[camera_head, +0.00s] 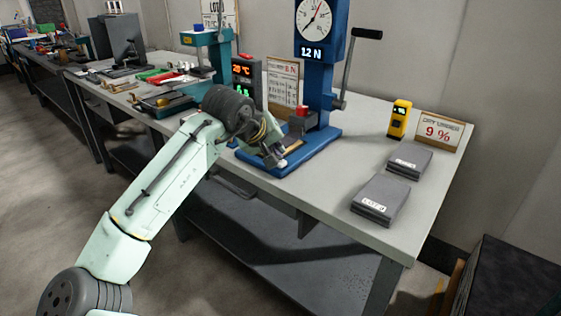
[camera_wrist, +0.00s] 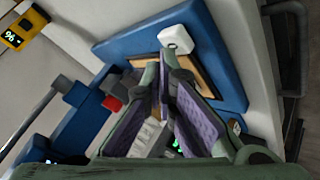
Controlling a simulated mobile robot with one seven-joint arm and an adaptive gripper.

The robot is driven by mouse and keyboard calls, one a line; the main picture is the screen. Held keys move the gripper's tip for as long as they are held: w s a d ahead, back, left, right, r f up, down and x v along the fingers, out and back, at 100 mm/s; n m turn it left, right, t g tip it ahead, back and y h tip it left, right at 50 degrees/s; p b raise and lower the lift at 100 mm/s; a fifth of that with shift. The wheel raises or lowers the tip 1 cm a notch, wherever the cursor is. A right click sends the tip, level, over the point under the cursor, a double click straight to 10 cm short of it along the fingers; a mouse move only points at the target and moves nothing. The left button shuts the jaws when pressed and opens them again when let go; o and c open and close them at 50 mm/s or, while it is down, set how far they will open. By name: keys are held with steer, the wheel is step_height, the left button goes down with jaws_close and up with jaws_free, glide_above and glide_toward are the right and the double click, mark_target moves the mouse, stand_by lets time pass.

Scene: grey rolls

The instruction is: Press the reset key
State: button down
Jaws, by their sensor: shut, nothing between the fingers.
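A blue test press with a dial and a "12 N" display (camera_head: 312,51) stands on the bench, its blue base (camera_head: 318,147) at the front. A small white block (camera_wrist: 177,38) sits on that base beside a tan plate (camera_wrist: 203,77); it may be the reset key, but I can read no label. My gripper (camera_head: 275,160) is over the left part of the base. In the wrist view its purple-padded fingers (camera_wrist: 165,62) are shut and empty, their tips just short of the white block. I cannot tell the height between them.
A red-topped part (camera_head: 302,111) and a crank lever (camera_head: 356,68) belong to the press. A temperature display (camera_head: 242,71) stands at left. The bench front is clear.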

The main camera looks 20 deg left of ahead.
steer(key=shift+f, duration=0.45)
stand_by(0.3)
steer(key=shift+r, duration=0.1)
steer(key=shift+r+p, duration=0.6)
steer(key=shift+r, duration=0.2)
steer(key=shift+r+p, duration=2.15)
steer(key=shift+r, duration=0.35)
